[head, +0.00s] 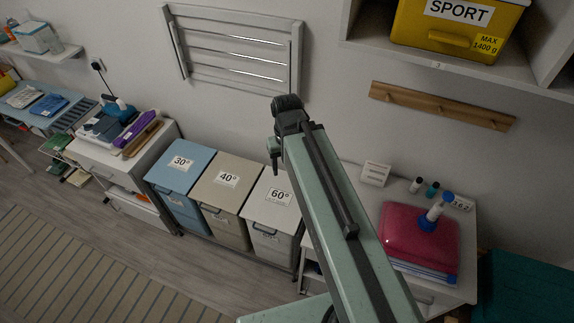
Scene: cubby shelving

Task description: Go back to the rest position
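My green and black arm (335,215) reaches up from the bottom of the head view, through the middle of the picture. Its far end is a dark joint (288,108), seen against the white wall above the laundry bins. A small part hangs at the left of this joint. I cannot make out two separate fingertips, so whether my gripper is open or shut does not show. No held object is visible. The arm hides part of the wall and the left side of the right-hand cabinet.
Blue (181,165), beige (228,180) and white (276,200) bins stand below a folded wall rack (237,45). A yellow SPORT box (455,30) sits in the upper cubby.

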